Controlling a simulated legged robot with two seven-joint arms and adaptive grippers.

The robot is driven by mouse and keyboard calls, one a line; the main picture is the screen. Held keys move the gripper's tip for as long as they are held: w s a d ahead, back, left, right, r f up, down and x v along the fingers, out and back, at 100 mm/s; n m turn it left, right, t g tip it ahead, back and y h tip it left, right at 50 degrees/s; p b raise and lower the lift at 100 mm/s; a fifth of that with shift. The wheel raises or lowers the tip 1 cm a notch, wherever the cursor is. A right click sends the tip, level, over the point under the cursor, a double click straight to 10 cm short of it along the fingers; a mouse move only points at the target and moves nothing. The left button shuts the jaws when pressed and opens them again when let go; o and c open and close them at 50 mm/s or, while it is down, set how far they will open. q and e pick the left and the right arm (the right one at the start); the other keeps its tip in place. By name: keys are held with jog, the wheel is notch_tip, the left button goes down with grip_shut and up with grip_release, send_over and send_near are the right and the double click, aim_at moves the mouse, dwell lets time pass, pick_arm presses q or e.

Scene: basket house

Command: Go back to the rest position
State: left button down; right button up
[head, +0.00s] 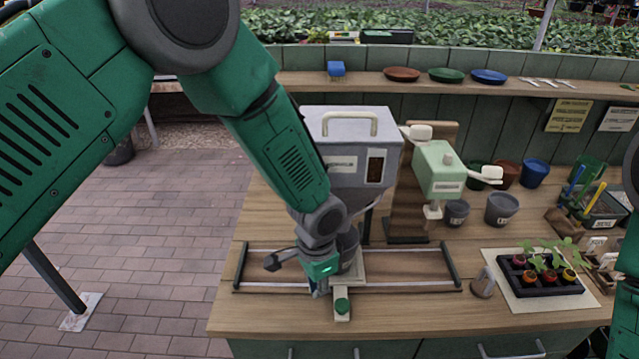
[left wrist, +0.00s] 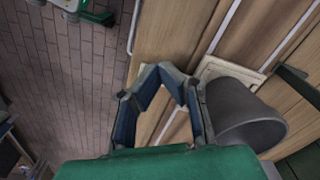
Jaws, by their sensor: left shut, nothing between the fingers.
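My left gripper (head: 318,288) is shut and empty, low over the front left part of the wooden bench (head: 400,320). It also shows in the left wrist view (left wrist: 165,72), with its fingertips together above the bench. A dark grey pot (left wrist: 245,112) is right beside it on a pale sliding plate (head: 341,300) with a green knob. The gripper and the pot look apart, though close. In the head view my left wrist partly hides the pot (head: 349,252). A part of my right arm shows at the right edge; its gripper is out of view.
A grey hopper (head: 345,150) stands behind my left wrist, above the rail frame (head: 410,268). A green dispenser (head: 440,170) stands to its right. Grey pots (head: 502,208) and a black seedling tray (head: 540,280) are farther right. Open brick floor (head: 150,230) lies left of the bench.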

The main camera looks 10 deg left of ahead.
pick_arm(q)
jog(key=s+a+f+n+h, duration=0.1)
jog(key=s+a+f+n, duration=0.3)
jog(key=s, duration=0.4)
jog(key=s+a+f+n, duration=0.1)
jog(key=s+a+f, duration=0.35)
jog(key=s, duration=0.25)
jog(key=s+a+f+n+y, duration=0.1)
jog(key=s+a+n, duration=0.4)
jog(key=s+a, duration=0.7)
jog(key=d+f+m+b, duration=0.1)
jog(key=d+f+b, duration=0.2)
jog(key=f+b, duration=1.4)
jog(key=shift+w+t, duration=0.25)
jog(key=shift+t, duration=0.05)
jog(key=shift+w+d, duration=0.1)
jog(key=shift+d, duration=0.2)
jog(key=shift+a, duration=0.1)
